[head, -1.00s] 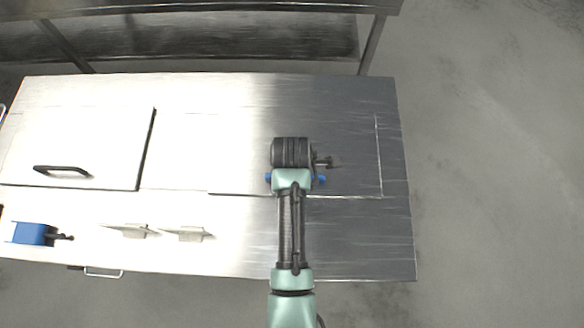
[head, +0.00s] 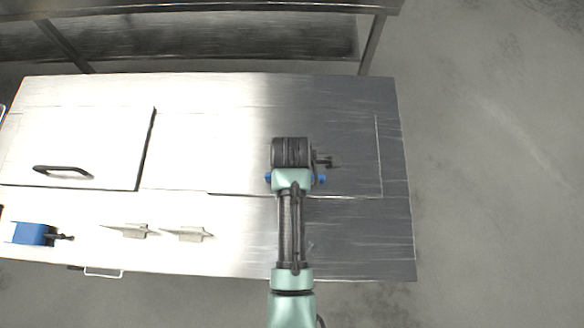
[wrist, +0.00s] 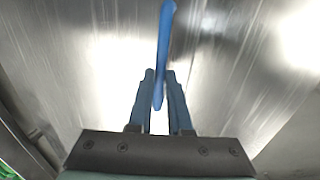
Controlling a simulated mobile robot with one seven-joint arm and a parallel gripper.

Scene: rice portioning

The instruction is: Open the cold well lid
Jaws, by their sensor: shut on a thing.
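The cold well lid (head: 350,150) is the metal panel on the right of the counter, outlined by thin seams. It looks flat and closed. Its blue handle (head: 322,179) shows at both sides of my wrist in the head view, the middle hidden under my arm. In the wrist view the blue handle (wrist: 165,40) runs between the two blue fingers of my gripper (wrist: 160,85). The fingers are shut on it. My gripper's fingers are hidden in the head view.
Another lid (head: 85,140) with a black handle (head: 62,171) lies at the left. A blue tool (head: 33,234) and two flat metal pieces (head: 128,230) (head: 188,234) lie along the front strip. A shelf (head: 230,35) stands behind. Floor is clear at the right.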

